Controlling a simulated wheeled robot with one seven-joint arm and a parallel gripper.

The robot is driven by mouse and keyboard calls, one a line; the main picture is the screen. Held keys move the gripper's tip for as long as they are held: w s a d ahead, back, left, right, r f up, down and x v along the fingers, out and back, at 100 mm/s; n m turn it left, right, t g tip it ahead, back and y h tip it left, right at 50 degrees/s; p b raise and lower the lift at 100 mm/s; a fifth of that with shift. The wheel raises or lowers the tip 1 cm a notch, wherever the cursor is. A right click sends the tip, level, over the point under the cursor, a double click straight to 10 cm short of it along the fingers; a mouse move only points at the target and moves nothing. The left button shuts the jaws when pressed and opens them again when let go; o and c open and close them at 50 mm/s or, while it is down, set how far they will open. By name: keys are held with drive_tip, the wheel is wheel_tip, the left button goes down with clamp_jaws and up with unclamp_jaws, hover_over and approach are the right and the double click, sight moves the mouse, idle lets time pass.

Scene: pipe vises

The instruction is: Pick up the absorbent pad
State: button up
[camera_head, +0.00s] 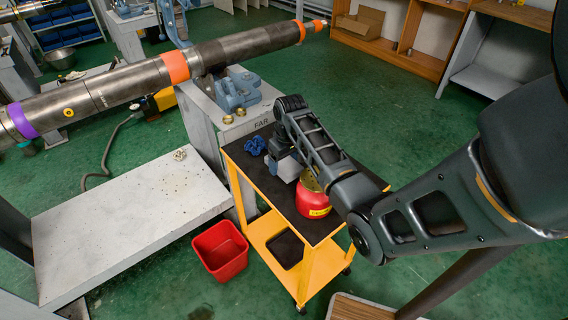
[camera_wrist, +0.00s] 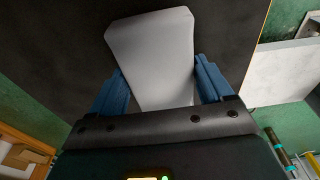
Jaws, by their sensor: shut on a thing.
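The absorbent pad (camera_wrist: 152,42) is a pale grey, flat piece with cut corners. In the wrist view it sits between the two blue fingers of my gripper (camera_wrist: 161,80), which are shut on it. Its near end is hidden by the gripper body. In the head view a grey edge of the pad (camera_head: 289,169) shows below my gripper (camera_head: 278,160), over the dark top of the yellow cart (camera_head: 237,167). I cannot tell whether the pad touches the cart top.
A red can (camera_head: 314,200) stands on the cart close to my gripper. A crumpled blue cloth (camera_head: 254,146) lies at the cart's far left. A red bin (camera_head: 221,251) stands on the floor. A long pipe (camera_head: 120,84) rests in a blue vise (camera_head: 236,91) behind.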

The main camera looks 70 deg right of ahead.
sight(284, 162)
drive_tip(key=shift+r, duration=0.1)
wheel_tip(284, 162, up, 4)
drive_tip(key=s+d+r, duration=0.2)
drive_tip(key=s+r, duration=0.4)
drive_tip(key=s, duration=0.5)
drive_tip(key=shift+s+r+b, duration=0.25)
drive_tip(key=shift+r+b, duration=0.05)
drive_tip(key=shift+r, duration=0.1)
